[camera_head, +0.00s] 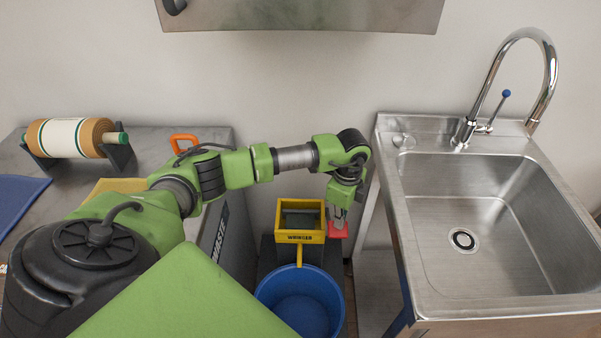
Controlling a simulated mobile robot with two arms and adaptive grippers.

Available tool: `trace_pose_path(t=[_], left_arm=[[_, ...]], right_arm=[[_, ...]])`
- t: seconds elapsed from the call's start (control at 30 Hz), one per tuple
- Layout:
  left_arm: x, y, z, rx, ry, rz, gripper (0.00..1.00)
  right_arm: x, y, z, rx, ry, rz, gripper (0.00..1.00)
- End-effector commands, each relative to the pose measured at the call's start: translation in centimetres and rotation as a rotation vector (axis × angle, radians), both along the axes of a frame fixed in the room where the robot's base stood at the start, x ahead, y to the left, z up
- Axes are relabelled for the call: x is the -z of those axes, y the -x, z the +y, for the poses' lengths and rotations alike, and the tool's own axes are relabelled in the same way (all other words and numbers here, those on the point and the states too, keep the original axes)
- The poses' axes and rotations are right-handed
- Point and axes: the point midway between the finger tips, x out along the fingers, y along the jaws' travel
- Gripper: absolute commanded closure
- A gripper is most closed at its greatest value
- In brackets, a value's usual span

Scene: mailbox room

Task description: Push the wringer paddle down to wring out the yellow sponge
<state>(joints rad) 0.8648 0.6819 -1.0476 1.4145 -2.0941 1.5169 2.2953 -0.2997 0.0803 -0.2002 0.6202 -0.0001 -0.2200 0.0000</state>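The yellow wringer (300,237) stands just behind the blue bucket (300,292), with a dark opening in its top. A small red piece (339,231), perhaps the paddle's handle, is at the wringer's right side. My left gripper (338,219) points down at this red piece, touching it or just above it. Its fingers are small and partly covered by the wrist, so I cannot tell whether they are open or shut. I cannot make out a sponge inside the wringer. A flat yellow thing (112,187) lies on the left counter, partly behind my arm. My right gripper is out of view.
A steel sink (470,225) with a tall faucet (548,75) stands close on the right. The left counter (150,142) holds a paper roll (72,138), an orange handle (183,140) and a blue cloth (18,205). A steel panel (300,12) hangs above.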

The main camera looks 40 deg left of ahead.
Motion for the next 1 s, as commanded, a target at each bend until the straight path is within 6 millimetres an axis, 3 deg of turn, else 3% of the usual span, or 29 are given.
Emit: trace_pose_path(t=[0.07,1.0], left_arm=[[0.3,0.1,0.7,-0.007,-0.014,0.003,1.0],[1.9,1.3,-0.4,-0.004,-0.011,0.002,1.0]], right_arm=[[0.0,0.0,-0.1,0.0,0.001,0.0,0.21],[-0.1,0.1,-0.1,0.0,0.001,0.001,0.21]])
